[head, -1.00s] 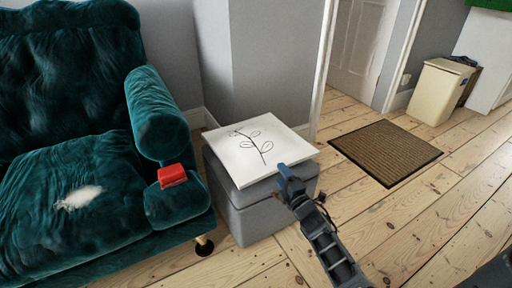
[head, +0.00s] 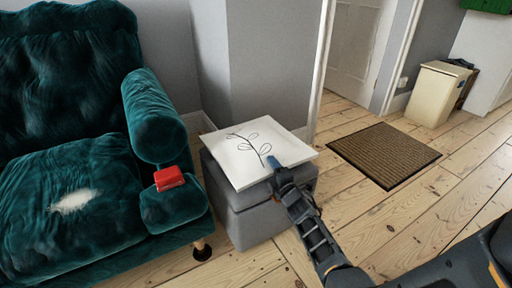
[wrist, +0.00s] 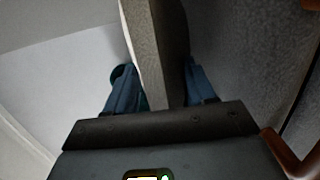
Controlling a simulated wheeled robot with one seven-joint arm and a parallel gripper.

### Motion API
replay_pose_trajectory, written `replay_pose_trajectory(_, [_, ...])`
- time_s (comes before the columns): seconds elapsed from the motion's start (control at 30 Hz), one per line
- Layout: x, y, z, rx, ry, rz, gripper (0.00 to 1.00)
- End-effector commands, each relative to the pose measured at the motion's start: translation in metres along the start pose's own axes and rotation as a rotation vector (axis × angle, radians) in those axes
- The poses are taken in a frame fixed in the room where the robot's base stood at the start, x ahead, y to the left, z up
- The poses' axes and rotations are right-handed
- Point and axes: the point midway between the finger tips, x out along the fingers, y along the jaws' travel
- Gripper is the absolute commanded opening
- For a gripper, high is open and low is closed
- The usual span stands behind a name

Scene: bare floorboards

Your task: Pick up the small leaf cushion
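The small leaf cushion (head: 232,144) is a thin white square with a dark leaf-sprig drawing. It lies flat on a grey ottoman (head: 243,222) in the head view. My gripper (head: 272,162) is at its near right edge, and its fingertips partly cover that edge. In the wrist view, the blue fingers of my gripper (wrist: 160,82) are spread apart, with the cushion's pale edge (wrist: 151,50) between them. A firm hold is not visible. The cushion rests on the ottoman and does not look lifted.
A green velvet sofa (head: 155,118) with a red object (head: 169,178) on its arm stands close on the left. A wall is behind the ottoman. A brown doormat (head: 384,154) and cream bin (head: 437,94) are to the right, with open floorboards between.

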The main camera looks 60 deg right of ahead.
Motion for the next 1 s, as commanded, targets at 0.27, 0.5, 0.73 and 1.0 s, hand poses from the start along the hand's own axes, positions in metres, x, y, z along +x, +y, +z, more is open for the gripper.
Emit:
replay_pose_trajectory(0.27, [0.0,0.0,0.0,0.0,0.0,0.0,0.27])
replay_pose_trajectory(0.5, [0.0,0.0,0.0,0.0,0.0,0.0,0.04])
replay_pose_trajectory(0.73, [0.0,0.001,0.0,0.0,0.001,0.003,0.0])
replay_pose_trajectory(1.0, [0.0,0.014,0.0,-0.001,0.002,0.003,0.0])
